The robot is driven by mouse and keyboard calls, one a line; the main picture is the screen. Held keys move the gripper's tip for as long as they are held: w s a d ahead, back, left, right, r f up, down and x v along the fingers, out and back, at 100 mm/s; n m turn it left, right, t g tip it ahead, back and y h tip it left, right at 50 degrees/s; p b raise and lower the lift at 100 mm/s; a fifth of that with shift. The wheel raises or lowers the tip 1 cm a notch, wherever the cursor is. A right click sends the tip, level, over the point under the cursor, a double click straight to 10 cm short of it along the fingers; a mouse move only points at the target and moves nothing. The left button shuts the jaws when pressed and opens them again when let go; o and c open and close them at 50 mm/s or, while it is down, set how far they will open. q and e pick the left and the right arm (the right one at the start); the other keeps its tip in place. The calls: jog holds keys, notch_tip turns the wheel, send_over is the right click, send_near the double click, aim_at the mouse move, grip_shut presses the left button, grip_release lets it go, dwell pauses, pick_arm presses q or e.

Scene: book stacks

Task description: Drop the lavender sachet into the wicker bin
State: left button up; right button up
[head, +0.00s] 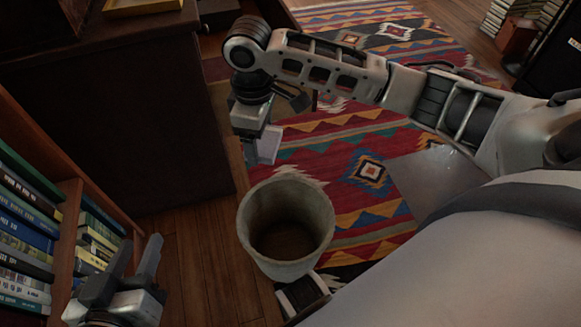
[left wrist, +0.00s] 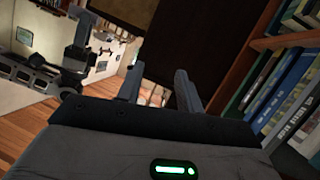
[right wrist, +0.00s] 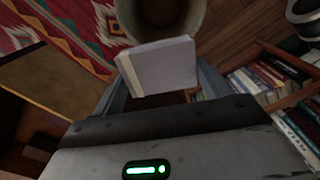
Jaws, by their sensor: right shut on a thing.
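The pale bin (head: 244,225), taken to be the wicker bin, stands upright on the floor with its mouth open in the head view. Its rim and inside also show at the top of the right wrist view (right wrist: 195,15). My right gripper (head: 260,138) is shut on the lavender sachet (right wrist: 160,66), a pale lavender block with a cream edge. The sachet also shows in the head view (head: 266,148), above and behind the bin's far rim. My left gripper (head: 136,262) is open and empty by the bookshelf, and its spread fingers show in the left wrist view (left wrist: 158,90).
A bookshelf (head: 65,215) with several books stands at the left. A dark cabinet (head: 130,120) is behind it. A patterned red rug (head: 370,170) covers the floor right of the bin. Bare wood floor (head: 205,255) lies between the shelf and the bin.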

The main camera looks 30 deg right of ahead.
pick_arm(q)
jog(key=d+r+n+h+b, duration=0.1)
jog(key=b, duration=0.2)
jog(key=d+r+n+t+h+b, duration=0.1)
jog(key=h+b, duration=0.1)
jog(key=b, duration=0.2)
jog(key=shift+w+r+t, duration=0.1)
jog(key=shift+r+t, duration=0.05)
jog(key=shift+t, duration=0.15)
pick_arm(e)
jog(key=s+d+f+n, duration=0.1)
jog(key=s+f+n, duration=0.2)
jog(key=f+n, duration=1.1)
notch_tip(320, 180, down, 8)
jog(key=shift+d+f+n, duration=0.15)
jog(key=shift+f+n, duration=0.1)
jog(key=shift+n, duration=0.15)
jog(key=shift+s, duration=0.1)
jog(key=o, duration=1)
pick_arm(q)
jog(key=a+f+m+g+y+p, duration=0.1)
jog(key=p, duration=0.2)
jog(key=a+f+m+g+y+p, duration=0.1)
jog(key=p, duration=0.3)
jog(key=shift+s+f+y, duration=0.2)
jog(key=shift+f+y, duration=0.15)
jog(key=shift+y, duration=0.05)
pick_arm(e)
notch_tip(320, 180, up, 16)
jog(key=shift+f, duration=0.1)
